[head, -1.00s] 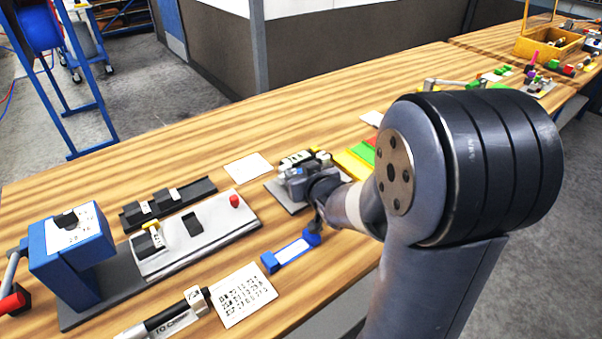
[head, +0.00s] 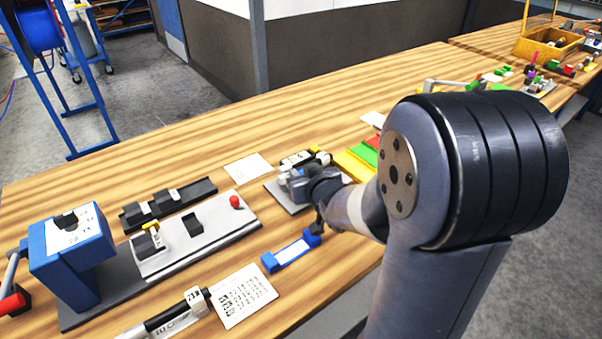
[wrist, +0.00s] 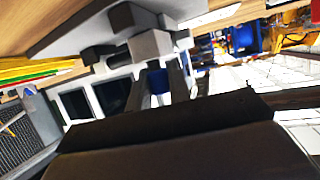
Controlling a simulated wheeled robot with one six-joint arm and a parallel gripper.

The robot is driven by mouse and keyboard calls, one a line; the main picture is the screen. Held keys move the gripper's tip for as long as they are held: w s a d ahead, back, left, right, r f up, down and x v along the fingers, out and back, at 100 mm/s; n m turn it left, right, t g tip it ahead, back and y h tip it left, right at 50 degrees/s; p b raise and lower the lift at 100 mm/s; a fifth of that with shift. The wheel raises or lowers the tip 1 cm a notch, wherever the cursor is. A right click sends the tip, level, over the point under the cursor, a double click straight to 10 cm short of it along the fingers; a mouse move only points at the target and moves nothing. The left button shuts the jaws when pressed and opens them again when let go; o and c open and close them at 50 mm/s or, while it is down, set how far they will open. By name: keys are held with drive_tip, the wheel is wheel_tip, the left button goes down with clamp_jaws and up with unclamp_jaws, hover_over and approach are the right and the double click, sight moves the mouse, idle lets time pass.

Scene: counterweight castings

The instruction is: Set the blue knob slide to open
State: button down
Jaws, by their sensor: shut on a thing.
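The blue knob (wrist: 158,80) shows in the wrist view between the two dark fingers of my gripper (wrist: 159,84), which are closed on its sides. The knob belongs to a pale slide unit (wrist: 113,90) with dark windows. Any open or closed marking on the slide is too small or blurred to read.
A blue-ended bracket (head: 291,252) lies just in front of the plate. A long grey fixture with a red knob (head: 235,201) stands to the left. Green and yellow bars (head: 362,158) lie close on the right.

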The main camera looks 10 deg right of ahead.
drive_tip(key=shift+s+d, duration=0.35)
drive_tip(key=shift+s, duration=0.4)
drive_tip(key=c, duration=1.3)
unclamp_jaws()
drive_tip(key=shift+s, duration=0.1)
drive_tip(key=p+v, duration=0.3)
drive_tip(key=v, duration=0.7)
drive_tip(key=shift+s, duration=0.35)
drive_tip(key=shift+d+r, duration=0.1)
